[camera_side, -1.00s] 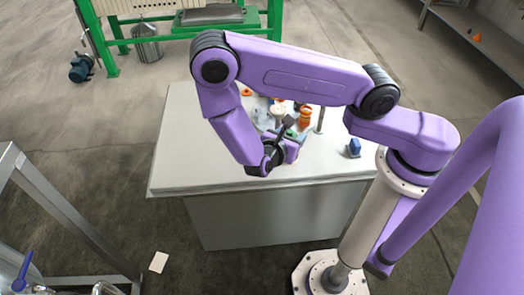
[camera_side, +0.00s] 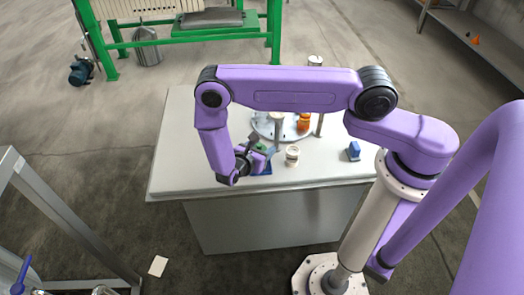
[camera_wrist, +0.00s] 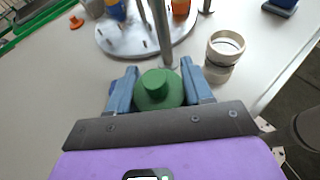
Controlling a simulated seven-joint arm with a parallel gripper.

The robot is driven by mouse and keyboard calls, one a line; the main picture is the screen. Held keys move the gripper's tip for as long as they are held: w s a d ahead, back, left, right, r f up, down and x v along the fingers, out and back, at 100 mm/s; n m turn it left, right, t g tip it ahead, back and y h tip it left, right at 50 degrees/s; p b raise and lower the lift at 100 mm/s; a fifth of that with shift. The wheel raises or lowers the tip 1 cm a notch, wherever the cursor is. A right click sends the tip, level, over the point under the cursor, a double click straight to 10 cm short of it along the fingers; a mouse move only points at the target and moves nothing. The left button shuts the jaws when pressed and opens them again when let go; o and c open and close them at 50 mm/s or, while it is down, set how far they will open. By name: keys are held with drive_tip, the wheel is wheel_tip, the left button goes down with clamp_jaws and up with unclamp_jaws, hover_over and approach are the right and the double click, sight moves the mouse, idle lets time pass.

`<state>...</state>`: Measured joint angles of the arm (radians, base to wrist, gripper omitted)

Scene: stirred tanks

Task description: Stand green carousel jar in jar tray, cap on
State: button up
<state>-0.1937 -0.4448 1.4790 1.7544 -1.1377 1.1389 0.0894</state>
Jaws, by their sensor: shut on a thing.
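My gripper (camera_wrist: 158,88) is shut on the green jar (camera_wrist: 157,90), which sits between its two blue-grey fingers in the wrist view. The jar's top is green with a raised round knob, seen from above; its lower part is hidden. In the side view my gripper (camera_side: 260,153) is over the front part of the table, left of the carousel's front, with a bit of the green jar (camera_side: 258,147) showing. A blue patch (camera_side: 263,167) lies just below the gripper; I cannot tell whether it is the jar tray. The jar's base contact is hidden.
The round grey carousel (camera_wrist: 128,42) with posts holds an orange jar (camera_wrist: 181,7) and a blue one (camera_wrist: 115,10). A white ringed cylinder (camera_wrist: 225,48) stands right of my gripper. A blue block (camera_side: 353,150) is farther right.

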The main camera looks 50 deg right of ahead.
drive_tip(key=shift+f, duration=0.6)
drive_tip(key=shift+f, duration=0.1)
drive_tip(key=o, duration=1.1)
